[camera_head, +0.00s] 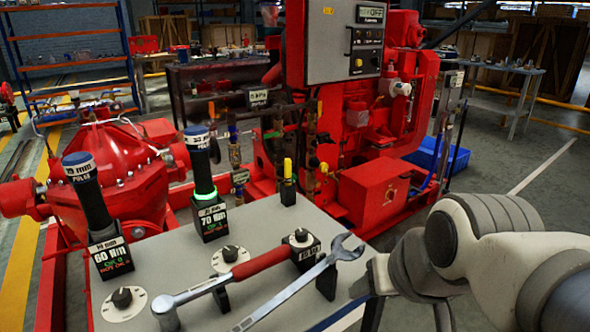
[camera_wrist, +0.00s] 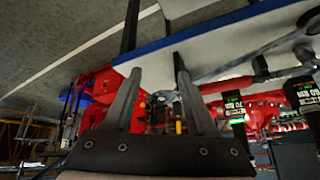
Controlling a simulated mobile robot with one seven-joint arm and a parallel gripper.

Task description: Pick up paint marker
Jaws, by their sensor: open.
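The paint marker (camera_head: 288,170), yellow at its upper end, stands upright in a small black holder at the far edge of the grey tabletop in the head view. A small yellow piece that looks like it (camera_wrist: 179,125) shows in the wrist view, in the gap between my fingers and beyond them. My gripper (camera_wrist: 156,64) is open, with nothing seen between its fingers. In the head view my arm comes in from the right, and its gripper end is low by the table's right edge, partly cut off. The marker and gripper are apart.
Two torque tools (camera_head: 205,180) (camera_head: 88,195) stand in display holders at left. Red pump machinery (camera_head: 375,195) lies behind the table.

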